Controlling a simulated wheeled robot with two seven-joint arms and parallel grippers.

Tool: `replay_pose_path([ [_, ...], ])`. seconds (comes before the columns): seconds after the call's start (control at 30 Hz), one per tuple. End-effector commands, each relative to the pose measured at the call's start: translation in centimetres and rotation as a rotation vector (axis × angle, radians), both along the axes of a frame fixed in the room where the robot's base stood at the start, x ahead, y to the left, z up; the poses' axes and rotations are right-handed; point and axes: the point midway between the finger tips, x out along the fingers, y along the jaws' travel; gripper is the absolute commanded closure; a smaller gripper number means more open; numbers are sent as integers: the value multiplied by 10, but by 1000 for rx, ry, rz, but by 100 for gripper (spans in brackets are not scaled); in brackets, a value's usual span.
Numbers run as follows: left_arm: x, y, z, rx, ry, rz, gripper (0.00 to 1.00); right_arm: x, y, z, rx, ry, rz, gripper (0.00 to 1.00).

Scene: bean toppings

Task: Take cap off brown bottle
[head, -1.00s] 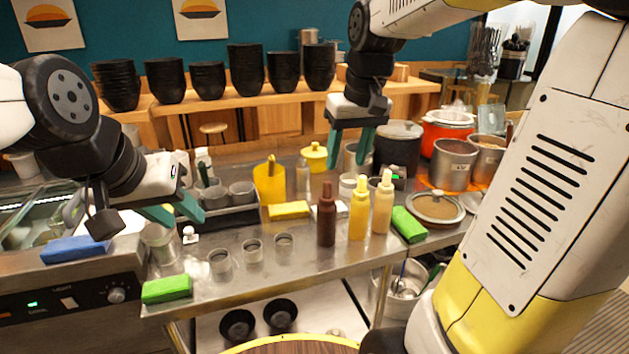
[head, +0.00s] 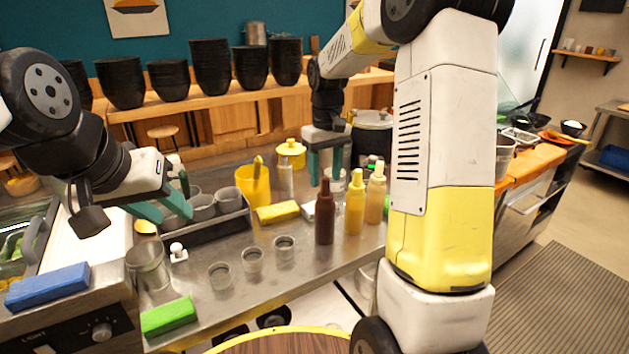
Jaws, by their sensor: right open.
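The brown bottle (head: 325,215) stands upright on the steel counter, left of a yellow bottle (head: 355,205) and a pale yellow bottle (head: 375,195). Its narrow brown top points up; I cannot make out where the cap meets the body. My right gripper (head: 326,172) is open and points down, its two teal fingers spread above or behind the brown bottle's top. I see nothing between them, and the depth gap to the bottle is unclear. My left gripper (head: 164,209) is open and empty at the left, over the counter beside a grey container rack.
A yellow sponge (head: 278,212), a yellow container (head: 253,187) and several small metal cups (head: 252,260) stand around the bottle. A green sponge (head: 168,316) and a blue block (head: 47,286) lie at the front left. A black pot (head: 371,135) stands behind the bottles.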

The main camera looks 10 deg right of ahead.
Motion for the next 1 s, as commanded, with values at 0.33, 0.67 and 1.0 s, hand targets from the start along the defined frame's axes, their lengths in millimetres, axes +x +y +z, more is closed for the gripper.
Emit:
replay_pose_path([
  [0.33,0,0,0,0,0,0,64,1,0,-20,-1,-1,-1,51],
  [0.67,0,0,0,0,0,0,64,1,0,-20,-1,-1,-1,97],
  [1.0,0,0,0,0,0,0,64,1,0,-18,0,-2,-1,98],
])
